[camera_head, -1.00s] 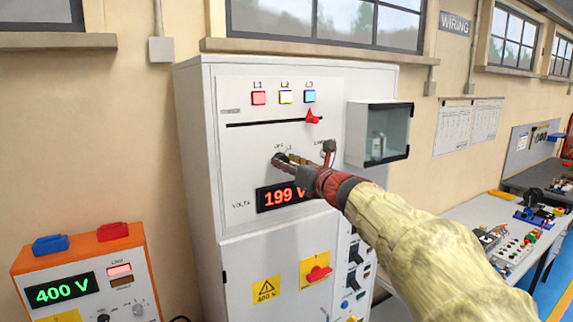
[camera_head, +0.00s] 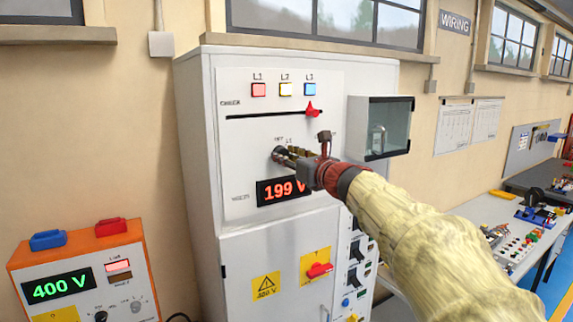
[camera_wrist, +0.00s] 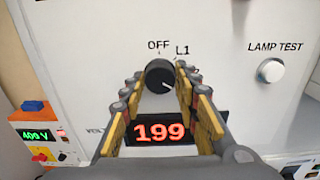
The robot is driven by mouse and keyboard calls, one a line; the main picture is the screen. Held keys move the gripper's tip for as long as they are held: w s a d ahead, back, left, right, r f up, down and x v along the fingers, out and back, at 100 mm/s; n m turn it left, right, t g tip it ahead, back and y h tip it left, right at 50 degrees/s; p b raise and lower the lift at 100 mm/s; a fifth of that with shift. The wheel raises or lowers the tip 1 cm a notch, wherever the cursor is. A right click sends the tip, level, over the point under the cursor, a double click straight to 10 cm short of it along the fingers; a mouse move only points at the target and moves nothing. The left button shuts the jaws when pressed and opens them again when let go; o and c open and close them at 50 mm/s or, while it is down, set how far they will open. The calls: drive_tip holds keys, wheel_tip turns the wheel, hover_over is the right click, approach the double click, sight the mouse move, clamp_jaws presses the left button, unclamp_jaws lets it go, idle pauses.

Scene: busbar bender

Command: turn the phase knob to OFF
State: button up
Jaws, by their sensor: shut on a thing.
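The phase knob (camera_wrist: 158,72) is a round black knob on the white cabinet panel, under the labels OFF and L1. A short white mark shows on its lower right side; the rest of its face is partly shaded. It also shows in the head view (camera_head: 278,153), partly covered. My gripper (camera_wrist: 163,83) has its two yellow-padded fingers on either side of the knob, shut on it. In the head view my gripper (camera_head: 287,156) reaches the panel from the right. The red display (camera_wrist: 160,132) below reads 199.
A white LAMP TEST button (camera_wrist: 270,70) sits right of the knob. Above are lamps L1 (camera_head: 258,90), L2 and L3, and a slot with a red pointer (camera_head: 311,109). A glass-fronted box (camera_head: 384,127) juts out at right. An orange unit (camera_head: 85,270) reads 400 V.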

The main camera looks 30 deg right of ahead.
drive_tip(key=n+b, duration=1.9)
drive_tip(key=shift+f, duration=0.3)
drive_tip(key=n+b, duration=0.3)
drive_tip(key=n, duration=0.2)
drive_tip(key=shift+n+b, duration=0.3)
drive_tip(key=o, duration=0.7)
drive_tip(key=shift+c, duration=0.2)
drive_tip(key=o, duration=0.5)
drive_tip(key=shift+r, duration=0.15)
